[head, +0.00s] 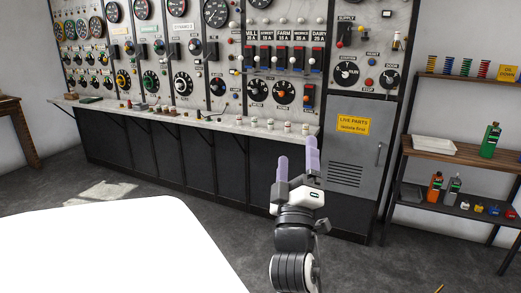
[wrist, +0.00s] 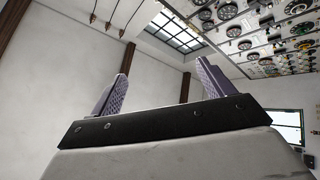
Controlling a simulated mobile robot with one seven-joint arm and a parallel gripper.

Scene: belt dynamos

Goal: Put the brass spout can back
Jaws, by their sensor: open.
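My gripper (head: 298,162) is raised in front of the switchboard's ledge, its two lilac fingers pointing up and apart. In the wrist view the open gripper (wrist: 161,82) has nothing between its fingers, with wall and ceiling beyond. A small brass-yellow piece (head: 440,288) shows low at the right over the floor, cut by the frame edge; I cannot tell whether it is the brass spout can. On the shelf unit at the right, an orange can (head: 435,188), a grey can (head: 453,190) and a green can (head: 490,141) stand upright. The gripper is well away from all of these.
The switchboard's pale ledge (head: 215,121) carries small fittings. A grey cabinet (head: 353,150) stands behind my gripper. The shelf unit (head: 455,154) also holds a white tray (head: 428,146), coloured springs and several small pots. A white surface (head: 100,250) fills the lower left. Grey floor lies open between.

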